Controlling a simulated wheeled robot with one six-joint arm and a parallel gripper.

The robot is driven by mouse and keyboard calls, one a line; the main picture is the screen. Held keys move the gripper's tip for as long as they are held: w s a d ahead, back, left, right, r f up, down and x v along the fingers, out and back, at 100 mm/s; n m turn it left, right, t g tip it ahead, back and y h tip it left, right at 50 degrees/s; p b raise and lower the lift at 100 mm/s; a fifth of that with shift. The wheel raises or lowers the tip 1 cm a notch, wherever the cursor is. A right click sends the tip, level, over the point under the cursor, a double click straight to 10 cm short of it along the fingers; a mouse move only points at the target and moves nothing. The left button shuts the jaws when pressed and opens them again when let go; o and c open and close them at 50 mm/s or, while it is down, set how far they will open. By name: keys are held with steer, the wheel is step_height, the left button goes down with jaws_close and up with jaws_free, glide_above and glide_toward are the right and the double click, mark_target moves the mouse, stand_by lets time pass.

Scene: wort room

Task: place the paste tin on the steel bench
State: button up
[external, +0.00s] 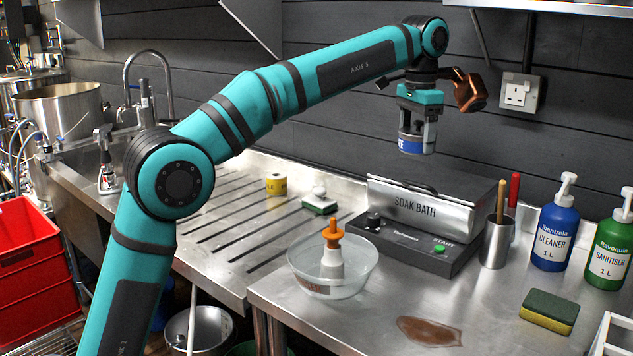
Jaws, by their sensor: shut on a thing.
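My gripper (417,125) is shut on the paste tin (412,143), a small round tin with a blue and white band, partly covered by the fingers. It hangs in the air above the soak bath, well clear of any surface in the picture. The steel bench (480,343) fills the lower right, with several things standing on it.
The grey soak bath (415,207) stands at the bench's back. A clear bowl (300,272) holds an orange-topped white item. A brown spill (428,331) lies at the front. A steel cup (495,243), cleaner (555,232), sanitiser (608,245) and sponge (549,311) stand right.

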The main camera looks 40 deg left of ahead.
mark_target(478, 293)
steer(key=s+d+r+m, duration=0.1)
steer(key=s+d+r, duration=0.15)
steer(key=d, duration=0.45)
steer(key=s+d+r+m, duration=0.1)
steer(key=s+d+r, duration=0.1)
steer(key=s+d, duration=0.35)
steer(key=s+d+r+m, duration=0.1)
steer(key=s+d+r, duration=0.1)
steer(key=d, duration=0.7)
step_height(478, 293, down, 28)
steer(key=shift+s+d+f, duration=0.1)
steer(key=o, duration=1.5)
steer(key=shift+o, duration=0.2)
step_height(478, 293, up, 12)
